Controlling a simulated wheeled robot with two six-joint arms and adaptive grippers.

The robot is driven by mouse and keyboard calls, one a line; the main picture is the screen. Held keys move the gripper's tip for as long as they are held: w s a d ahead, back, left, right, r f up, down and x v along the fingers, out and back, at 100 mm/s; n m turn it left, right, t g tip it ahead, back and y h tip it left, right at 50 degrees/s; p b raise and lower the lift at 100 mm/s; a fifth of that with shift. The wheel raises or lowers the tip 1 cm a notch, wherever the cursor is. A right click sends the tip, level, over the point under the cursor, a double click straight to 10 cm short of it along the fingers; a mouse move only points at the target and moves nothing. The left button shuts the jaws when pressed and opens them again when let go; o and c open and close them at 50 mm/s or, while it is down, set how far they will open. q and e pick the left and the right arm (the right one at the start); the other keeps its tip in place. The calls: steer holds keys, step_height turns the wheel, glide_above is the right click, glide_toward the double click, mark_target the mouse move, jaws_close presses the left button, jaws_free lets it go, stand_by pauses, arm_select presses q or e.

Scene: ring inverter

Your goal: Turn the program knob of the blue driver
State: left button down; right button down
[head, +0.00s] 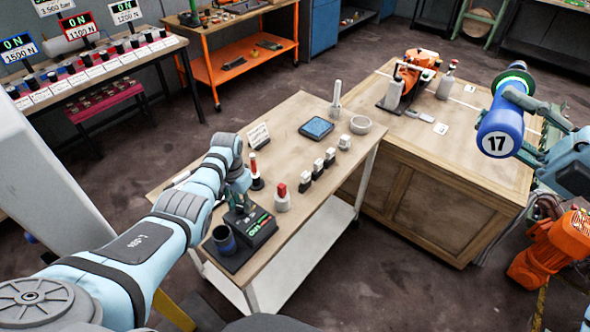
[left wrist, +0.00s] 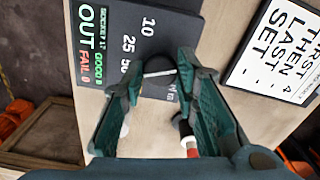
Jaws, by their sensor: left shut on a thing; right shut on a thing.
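A dark control box (head: 246,230) with a lit red and green display stands at the near end of the left bench. In the left wrist view its panel (left wrist: 126,22) shows 10, 25 and 50 and a dark knob with a white pointer bar (left wrist: 158,73). My left gripper (head: 238,196) is over the box, its fingertips (left wrist: 158,80) on both sides of the knob. The fingers partly hide the knob.
A dark blue cup (head: 224,240) stands beside the box display. A red-topped post (head: 282,198), several black-and-white blocks (head: 318,170), a blue pad (head: 316,128) and a white sign card (head: 258,136) are on the bench. The right bench (head: 440,170) has mostly clear front space.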

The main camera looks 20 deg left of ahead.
mark_target(241, 205)
arm_select(q)
steer(key=shift+w, duration=0.1)
steer(key=c, duration=1.3)
jaws_free()
step_height(241, 205, up, 12)
steer(key=shift+r, duration=0.1)
